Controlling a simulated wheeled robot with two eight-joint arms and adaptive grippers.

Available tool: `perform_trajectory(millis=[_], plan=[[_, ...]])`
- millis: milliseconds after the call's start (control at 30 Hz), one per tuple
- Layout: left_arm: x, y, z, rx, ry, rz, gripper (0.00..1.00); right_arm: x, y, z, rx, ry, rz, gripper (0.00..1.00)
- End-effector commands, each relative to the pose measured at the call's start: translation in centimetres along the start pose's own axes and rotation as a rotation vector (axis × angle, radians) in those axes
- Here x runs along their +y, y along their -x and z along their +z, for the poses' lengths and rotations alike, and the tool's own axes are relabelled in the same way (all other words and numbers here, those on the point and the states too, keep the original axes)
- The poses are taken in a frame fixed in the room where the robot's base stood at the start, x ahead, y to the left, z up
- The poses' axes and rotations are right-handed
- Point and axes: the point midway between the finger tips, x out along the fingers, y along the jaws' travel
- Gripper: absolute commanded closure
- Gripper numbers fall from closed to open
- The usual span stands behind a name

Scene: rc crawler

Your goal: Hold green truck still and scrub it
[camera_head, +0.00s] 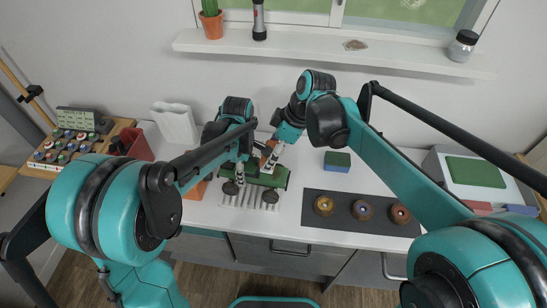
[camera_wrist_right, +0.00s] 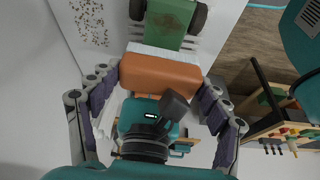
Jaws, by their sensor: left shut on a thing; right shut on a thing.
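The green truck (camera_head: 268,178) stands on the white ribbed rack (camera_head: 248,197) on the counter, with dark wheels at its front side. The right wrist view shows part of its green body (camera_wrist_right: 168,18) and dark wheels. My left gripper (camera_head: 241,177) is shut at the truck's left part; its exact contact is partly hidden by its own arm. My right gripper (camera_head: 272,153) is shut on an orange brush (camera_wrist_right: 160,75) with white bristles. The bristles face the truck and appear at or very near its body; I cannot tell whether they touch.
A dark mat (camera_head: 312,215) with three ring-shaped wheels lies right of the truck. A grey case (camera_head: 435,166) stands right.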

Motion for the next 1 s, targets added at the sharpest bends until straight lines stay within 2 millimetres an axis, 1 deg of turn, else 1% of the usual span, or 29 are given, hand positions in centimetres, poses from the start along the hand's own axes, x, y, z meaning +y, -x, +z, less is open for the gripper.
perform_trajectory(millis=[200, 433, 633, 1000], plan=[[-0.1, -0.1, 0.1, -0.001, -0.002, -0.002, 0.97, 0.1, -2.0, 0.8, -0.022, -0.001, -0.005, 0.7], [-0.1, -0.1, 0.1, -0.003, -0.002, -0.003, 0.97, 0.1, -3.6, 1.4, -0.039, -0.002, -0.01, 0.7], [-0.1, 0.0, 0.1, -0.004, -0.001, -0.004, 0.97, 0.1, -4.1, 1.7, -0.046, -0.002, -0.011, 0.7], [-0.1, 0.0, 0.1, -0.004, -0.001, -0.004, 0.97, 0.1, -4.2, 1.7, -0.046, -0.002, -0.011, 0.7]])
